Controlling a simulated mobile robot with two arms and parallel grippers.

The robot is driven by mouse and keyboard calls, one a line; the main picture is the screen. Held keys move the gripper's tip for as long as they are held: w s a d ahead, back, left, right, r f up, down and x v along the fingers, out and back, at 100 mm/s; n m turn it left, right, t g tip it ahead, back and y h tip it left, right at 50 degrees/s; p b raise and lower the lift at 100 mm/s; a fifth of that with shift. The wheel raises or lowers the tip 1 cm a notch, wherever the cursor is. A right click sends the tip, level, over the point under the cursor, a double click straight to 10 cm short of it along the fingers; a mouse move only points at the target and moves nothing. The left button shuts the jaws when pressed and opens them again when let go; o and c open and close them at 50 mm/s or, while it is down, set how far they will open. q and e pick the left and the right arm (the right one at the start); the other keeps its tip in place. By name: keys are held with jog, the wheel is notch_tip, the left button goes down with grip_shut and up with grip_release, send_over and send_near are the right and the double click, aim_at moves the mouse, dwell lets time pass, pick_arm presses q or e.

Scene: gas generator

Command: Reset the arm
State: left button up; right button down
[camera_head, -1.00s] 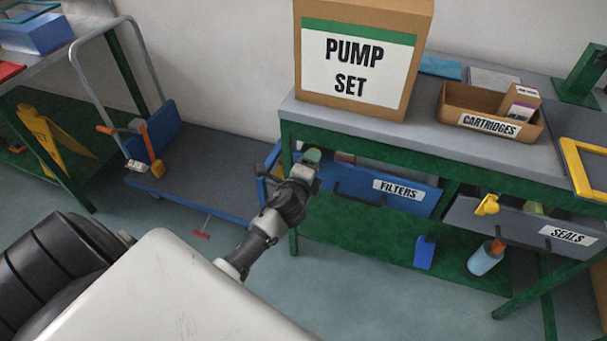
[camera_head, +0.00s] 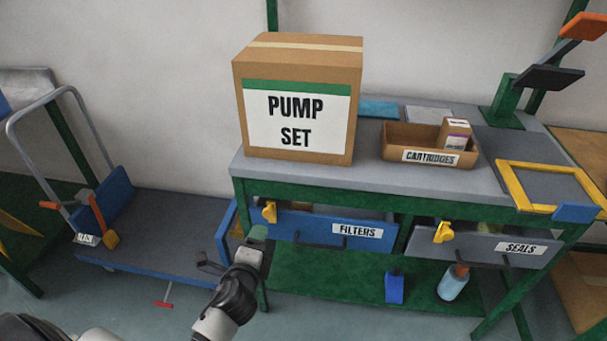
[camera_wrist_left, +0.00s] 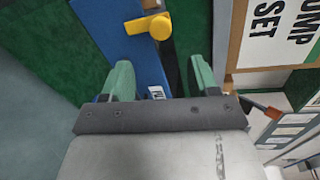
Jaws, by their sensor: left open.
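My left gripper (camera_head: 232,254) is at the lower middle of the head view, in front of the left end of the green workbench and below its top. In the left wrist view its two green fingers (camera_wrist_left: 160,82) stand apart with nothing held between them. Past the fingers, that view shows a blue drawer front with a yellow latch (camera_wrist_left: 158,26). In the head view the same kind of yellow latch (camera_head: 269,211) sits at the left of the blue FILTERS drawer (camera_head: 310,229). My right gripper does not show.
A PUMP SET box (camera_head: 297,105) and a CARTRIDGES bin (camera_head: 431,157) stand on the bench top (camera_head: 370,183). The grey SEALS drawer (camera_head: 490,246) is at the right. A flat cart (camera_head: 165,225) stands left of the bench. A blue block and a bottle (camera_head: 453,284) are on the lower shelf.

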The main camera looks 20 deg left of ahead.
pick_arm(q)
jog(key=s+d+f+n+g+h+p, duration=0.15)
jog(key=s+f+n+g, duration=0.35)
jog(key=f, duration=0.7)
jog(key=s+d+f+n+g+h+p, duration=0.1)
jog(key=s+d+f+g+p, duration=0.15)
jog(key=s+f, duration=0.65)
jog(key=s+f+n+g+p, duration=0.1)
jog(key=s+f+n+g, duration=0.1)
jog(key=s+f, duration=0.3)
jog(key=s+d+f+n+g+h+p, duration=0.1)
jog(key=s+f+n+g, duration=0.2)
jog(key=s, duration=0.9)
jog(key=s+d+f+n+g+p, duration=0.1)
jog(key=s+f+n+g, duration=0.1)
jog(key=s+f, duration=0.4)
jog(key=s+n, duration=0.1)
jog(key=s, duration=0.1)
jog(key=shift+s+d+f+n, duration=0.15)
jog(key=shift+s+f+n, duration=0.15)
jog(key=shift+f+n, duration=0.1)
jog(key=shift+h, duration=0.25)
